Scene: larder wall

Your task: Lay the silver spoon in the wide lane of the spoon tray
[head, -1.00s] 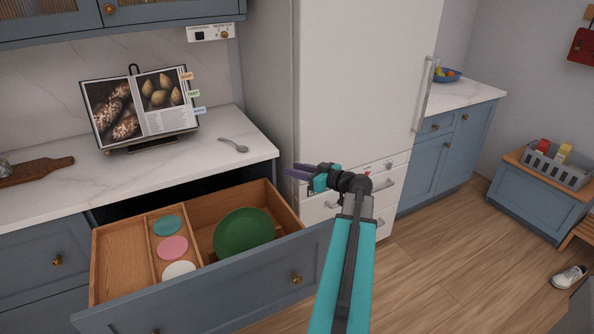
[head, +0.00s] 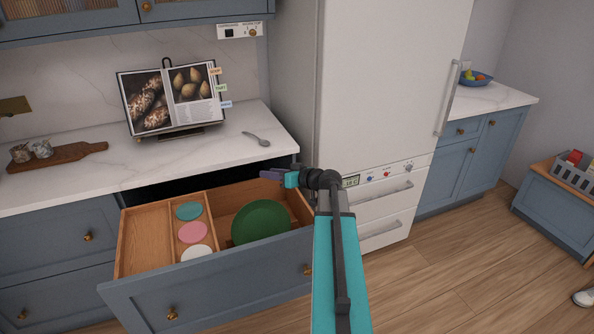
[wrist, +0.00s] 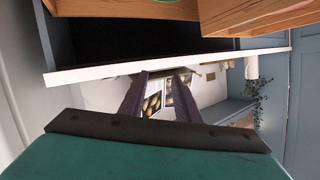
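The silver spoon (head: 257,138) lies on the white marble counter near its right end, beside the open cookbook. My gripper (head: 268,174) is open and empty, in front of the counter's right end and near the back right of the open drawer, below and right of the spoon. In the wrist view its two dark fingers (wrist: 160,92) stand apart with nothing held. I cannot make out the spoon there. The drawer holds a wooden divided insert (head: 145,240), possibly the spoon tray: an empty left lane and a narrow lane with teal, pink and white discs.
A green plate (head: 261,222) lies in the drawer's right part. The cookbook (head: 172,98) stands on the counter, with a wooden board (head: 60,157) to its left. The tall white fridge (head: 390,90) is close on the right. Counter around the spoon is clear.

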